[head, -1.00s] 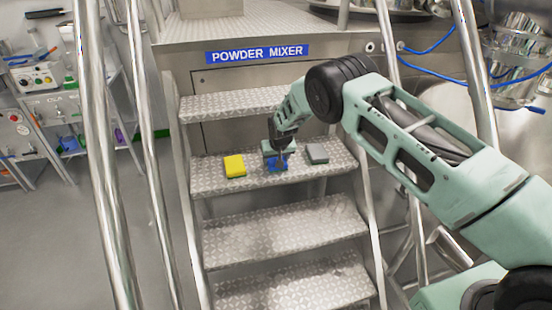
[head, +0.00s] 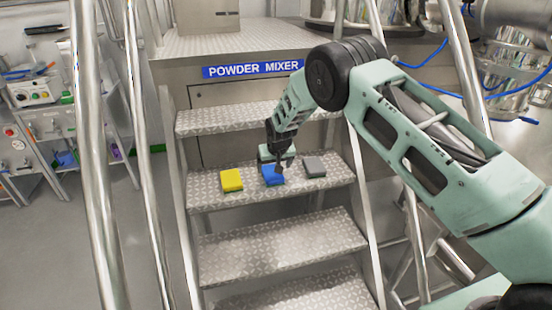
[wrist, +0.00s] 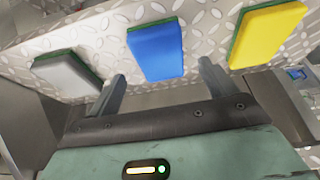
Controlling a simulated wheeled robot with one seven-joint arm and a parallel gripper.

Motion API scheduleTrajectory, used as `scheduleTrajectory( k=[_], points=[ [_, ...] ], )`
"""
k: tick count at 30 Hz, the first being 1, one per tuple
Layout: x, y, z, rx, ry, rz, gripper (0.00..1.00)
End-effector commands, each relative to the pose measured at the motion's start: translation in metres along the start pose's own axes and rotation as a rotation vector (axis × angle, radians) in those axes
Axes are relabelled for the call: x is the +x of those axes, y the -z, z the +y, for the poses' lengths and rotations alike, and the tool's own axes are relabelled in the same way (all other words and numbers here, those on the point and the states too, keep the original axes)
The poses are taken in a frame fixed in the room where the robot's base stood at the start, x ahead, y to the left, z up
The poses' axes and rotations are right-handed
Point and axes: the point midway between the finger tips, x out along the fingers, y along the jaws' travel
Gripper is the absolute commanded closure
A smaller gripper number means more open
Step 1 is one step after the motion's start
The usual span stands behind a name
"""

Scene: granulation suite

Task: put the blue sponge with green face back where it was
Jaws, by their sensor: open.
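The blue sponge with green face (head: 272,175) lies blue side up on a stair tread, between a yellow sponge (head: 232,180) and a grey sponge (head: 314,166). A green edge shows along its side in the wrist view (wrist: 156,50).
The yellow (wrist: 268,32) and grey (wrist: 66,72) sponges, both green-edged, lie close on either side. Patterned metal steps (head: 285,235) run above and below. Steel handrails (head: 95,150) flank the stairs. A blue POWDER MIXER sign (head: 253,69) is at the back.

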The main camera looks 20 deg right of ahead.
Motion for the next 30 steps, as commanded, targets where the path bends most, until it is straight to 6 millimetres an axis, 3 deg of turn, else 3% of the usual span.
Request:
scheduleTrajectory(
  k=[7, 14, 17, 19, 23, 27, 30],
  points=[
    [-0.044, 0.000, -0.001, 0.000, 0.000, 0.001, 0.15],
    [-0.066, -0.001, -0.001, 0.000, 0.001, -0.002, 0.15],
    [-0.081, -0.007, -0.009, -0.006, 0.017, -0.013, 0.15],
    [-0.102, -0.018, -0.023, -0.019, 0.043, -0.035, 0.15],
    [-0.166, -0.061, -0.061, -0.077, 0.119, -0.102, 0.15],
    [-0.244, -0.131, -0.096, -0.189, 0.194, -0.184, 0.15],
    [-0.295, -0.189, -0.109, -0.289, 0.227, -0.235, 0.15]
  ],
)
